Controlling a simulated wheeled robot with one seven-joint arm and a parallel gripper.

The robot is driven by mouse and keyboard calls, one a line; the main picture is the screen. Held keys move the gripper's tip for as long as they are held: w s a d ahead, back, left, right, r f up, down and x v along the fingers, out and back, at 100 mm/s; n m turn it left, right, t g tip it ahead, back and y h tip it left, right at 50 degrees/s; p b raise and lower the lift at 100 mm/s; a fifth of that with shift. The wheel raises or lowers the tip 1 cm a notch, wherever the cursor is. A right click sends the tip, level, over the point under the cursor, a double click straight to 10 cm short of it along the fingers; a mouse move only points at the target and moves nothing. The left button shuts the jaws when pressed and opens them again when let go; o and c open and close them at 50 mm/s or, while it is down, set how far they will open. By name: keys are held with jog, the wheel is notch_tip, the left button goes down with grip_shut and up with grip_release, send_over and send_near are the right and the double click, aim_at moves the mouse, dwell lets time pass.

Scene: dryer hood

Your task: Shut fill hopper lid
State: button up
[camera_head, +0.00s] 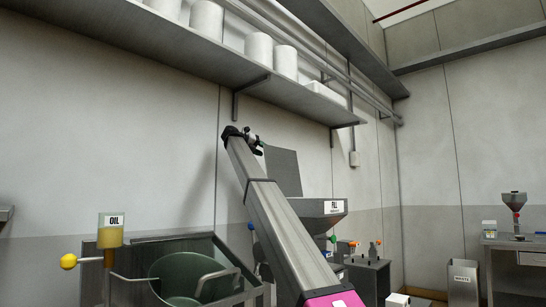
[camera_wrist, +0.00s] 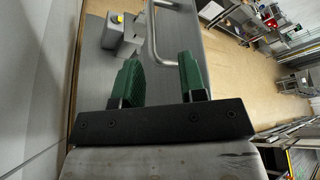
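The fill hopper (camera_head: 318,207) is a grey funnel-like bin with a "FILL" label, partly hidden behind my arm in the head view. Its lid (camera_head: 284,170) is a flat grey panel standing raised, well open, above the hopper. My gripper (camera_head: 254,141) is high up, left of the lid's upper edge. In the wrist view my gripper (camera_wrist: 159,60) has two green fingers spread apart with nothing held. A U-shaped metal handle (camera_wrist: 152,42) on a grey surface lies just beyond and between the fingertips. I cannot tell whether they touch it.
A wall shelf (camera_head: 200,60) with white containers runs above my gripper. An oil cup (camera_head: 110,233) and a grey tub with a green drum (camera_head: 185,275) stand at lower left. A waste bin (camera_head: 463,281) and bench (camera_head: 515,247) are at right. A small grey box (camera_wrist: 113,36) with a yellow button is near the handle.

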aim_at(273, 155)
jog(key=x, duration=0.7)
jog(key=shift+d, duration=0.1)
jog(key=shift+c, duration=0.3)
grip_shut()
